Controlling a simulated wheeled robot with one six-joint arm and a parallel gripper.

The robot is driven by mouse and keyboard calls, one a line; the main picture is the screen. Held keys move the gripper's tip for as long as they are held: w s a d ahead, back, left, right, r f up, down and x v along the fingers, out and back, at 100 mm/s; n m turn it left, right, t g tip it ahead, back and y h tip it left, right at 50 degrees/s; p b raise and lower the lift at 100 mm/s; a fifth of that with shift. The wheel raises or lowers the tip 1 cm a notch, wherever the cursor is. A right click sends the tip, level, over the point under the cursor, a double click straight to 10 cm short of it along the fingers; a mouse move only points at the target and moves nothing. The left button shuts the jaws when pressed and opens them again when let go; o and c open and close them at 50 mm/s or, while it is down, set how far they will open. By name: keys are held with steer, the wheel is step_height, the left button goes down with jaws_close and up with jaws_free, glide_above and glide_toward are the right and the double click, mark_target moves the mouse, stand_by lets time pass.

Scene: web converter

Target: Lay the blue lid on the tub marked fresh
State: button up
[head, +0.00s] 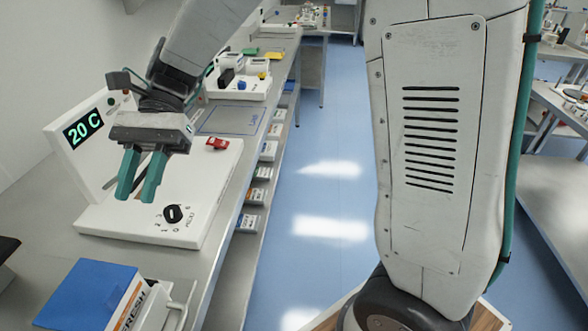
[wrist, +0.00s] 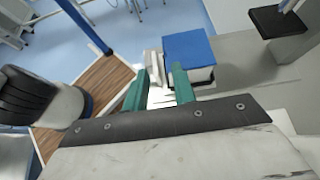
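The tub marked fresh (head: 133,310) stands on the bench at the lower left of the head view, with part of its lettering showing. The blue lid (head: 88,293) lies flat over the top of this tub. In the wrist view the blue lid (wrist: 189,48) shows on the tub (wrist: 202,76), beyond my fingertips. My gripper (head: 138,190) has its two teal fingers apart and nothing between them. It hangs over the white device, farther back than the tub and apart from the lid. My gripper also shows open in the wrist view (wrist: 159,72).
The white device (head: 125,228) has a dial, an upright "20 C" display (head: 83,129) and a small red object (head: 217,143) on it. A white bracket-like piece (head: 178,292) stands beside the tub. A dark object (head: 8,246) is at the left edge. The blue floor aisle is clear.

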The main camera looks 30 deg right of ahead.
steer(key=s+d+n+t+h, duration=0.4)
steer(key=s+d+t, duration=0.1)
steer(key=d, duration=0.7)
steer(key=s+d+f+n+t+h, duration=0.1)
steer(key=s+d+n+t+h, duration=0.2)
steer(key=s+d, duration=0.5)
steer(key=d+n+t, duration=0.1)
steer(key=d+t, duration=0.1)
steer(key=d, duration=0.2)
steer(key=shift+s+d+t+h, duration=0.25)
steer(key=shift+d+t+h, duration=0.05)
steer(key=shift+d+h, duration=0.1)
